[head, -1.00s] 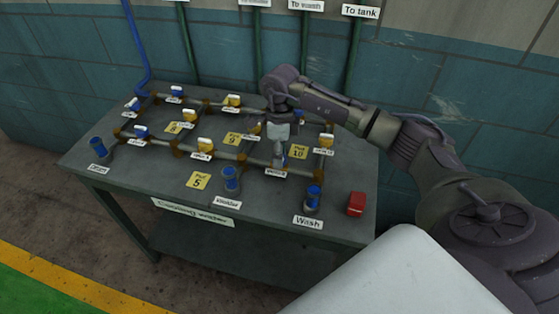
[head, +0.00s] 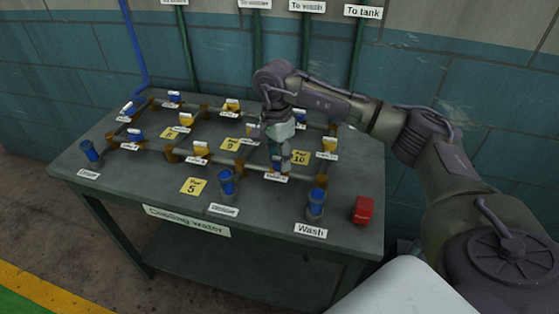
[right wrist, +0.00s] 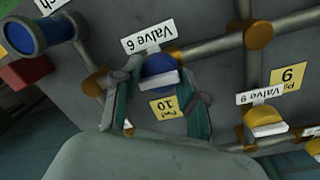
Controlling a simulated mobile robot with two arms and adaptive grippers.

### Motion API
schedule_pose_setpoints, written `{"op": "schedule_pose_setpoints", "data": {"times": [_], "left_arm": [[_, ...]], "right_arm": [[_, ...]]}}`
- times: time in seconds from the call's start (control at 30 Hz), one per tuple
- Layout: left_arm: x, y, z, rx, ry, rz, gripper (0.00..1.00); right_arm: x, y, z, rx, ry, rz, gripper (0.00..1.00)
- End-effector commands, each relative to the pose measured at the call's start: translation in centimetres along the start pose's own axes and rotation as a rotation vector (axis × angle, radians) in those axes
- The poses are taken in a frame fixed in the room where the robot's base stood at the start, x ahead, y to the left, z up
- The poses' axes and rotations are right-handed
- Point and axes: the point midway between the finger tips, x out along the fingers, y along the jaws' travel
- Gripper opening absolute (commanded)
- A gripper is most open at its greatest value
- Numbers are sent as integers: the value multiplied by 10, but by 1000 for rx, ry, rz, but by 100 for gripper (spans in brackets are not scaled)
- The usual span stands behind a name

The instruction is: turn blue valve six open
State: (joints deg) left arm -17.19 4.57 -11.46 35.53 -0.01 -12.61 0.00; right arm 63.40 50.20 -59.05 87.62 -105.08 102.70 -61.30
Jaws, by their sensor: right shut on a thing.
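Blue valve six (right wrist: 158,68) sits on a grey pipe in the right wrist view. Its white handle bar (right wrist: 152,81) looks roughly in line with that pipe. A tag reading "Valve 6" (right wrist: 149,36) is beside it, upside down in this view. My right gripper (right wrist: 156,88) has one finger on each side of the valve handle and is shut on it. In the head view my right gripper (head: 280,160) reaches down from above and hides most of the valve. My left gripper is not in view.
Other blue and yellow valves stand on the pipe grid, with yellow valve nine (right wrist: 265,120) nearest in the wrist view. Blue capped stubs, one at Wash (head: 316,204), line the front of the table (head: 265,225). A red block (head: 362,210) lies at the right.

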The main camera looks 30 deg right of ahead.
Motion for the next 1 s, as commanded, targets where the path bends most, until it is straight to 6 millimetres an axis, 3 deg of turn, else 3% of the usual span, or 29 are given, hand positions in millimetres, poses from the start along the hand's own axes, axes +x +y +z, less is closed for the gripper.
{"op": "schedule_pose_setpoints", "data": {"times": [0.7, 0.73, 0.87, 1.0], "left_arm": [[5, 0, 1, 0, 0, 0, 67], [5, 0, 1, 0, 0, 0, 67], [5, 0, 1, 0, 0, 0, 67], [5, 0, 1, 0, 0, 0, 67]], "right_arm": [[-2, -1, 0, -78, 6, -5, 8], [-2, -1, 0, -78, 6, -5, 44], [-2, -1, 0, -77, 6, -4, 66], [-1, 0, 0, -77, 6, -3, 67]]}}
